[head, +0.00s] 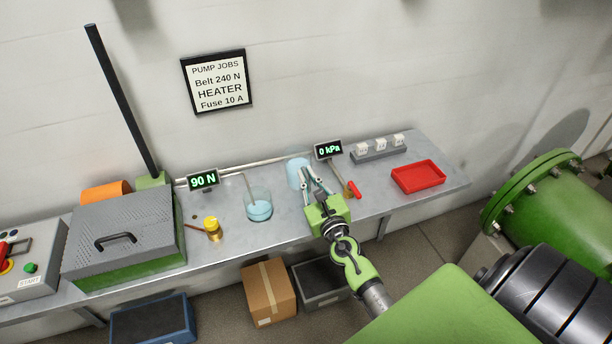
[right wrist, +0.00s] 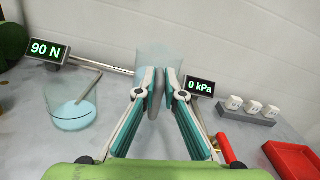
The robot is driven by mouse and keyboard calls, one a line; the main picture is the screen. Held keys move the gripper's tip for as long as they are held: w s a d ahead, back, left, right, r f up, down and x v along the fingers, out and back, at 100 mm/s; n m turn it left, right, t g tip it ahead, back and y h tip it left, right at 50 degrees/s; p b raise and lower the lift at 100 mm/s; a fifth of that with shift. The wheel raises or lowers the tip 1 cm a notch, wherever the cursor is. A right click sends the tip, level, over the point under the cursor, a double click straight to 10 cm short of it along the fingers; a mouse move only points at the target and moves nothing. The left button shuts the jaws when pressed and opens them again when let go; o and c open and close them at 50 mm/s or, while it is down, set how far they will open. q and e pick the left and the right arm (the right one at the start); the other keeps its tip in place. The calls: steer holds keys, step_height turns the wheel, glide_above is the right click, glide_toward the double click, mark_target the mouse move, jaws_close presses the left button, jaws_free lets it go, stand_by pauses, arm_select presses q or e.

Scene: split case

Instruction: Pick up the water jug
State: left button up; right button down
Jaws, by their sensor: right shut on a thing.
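The water jug (head: 296,167) is a clear, pale blue vessel toward the back of the grey workbench. My right gripper (head: 311,183) reaches it from the front and is shut on it. In the right wrist view the jug (right wrist: 158,62) stands between the two fingers of the gripper (right wrist: 160,92), its upper part showing above them. The fingers and the gripper body hide its lower part, so I cannot tell whether it touches the bench. My left gripper is not in view.
A glass tank (head: 258,205) with blue liquid stands left of the jug. A 0 kPa display (head: 328,149) and a red-handled valve (head: 353,189) are close on the right. A red tray (head: 418,177) lies further right, near a rack of white blocks (head: 379,149).

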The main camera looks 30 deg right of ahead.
steer(key=s+a+r+p, duration=0.3)
steer(key=s+r, duration=0.5)
steer(key=s, duration=0.3)
steer(key=shift+s+a, duration=0.2)
steer(key=shift+a, duration=0.4)
steer(key=shift+s+r, duration=0.1)
stand_by(0.7)
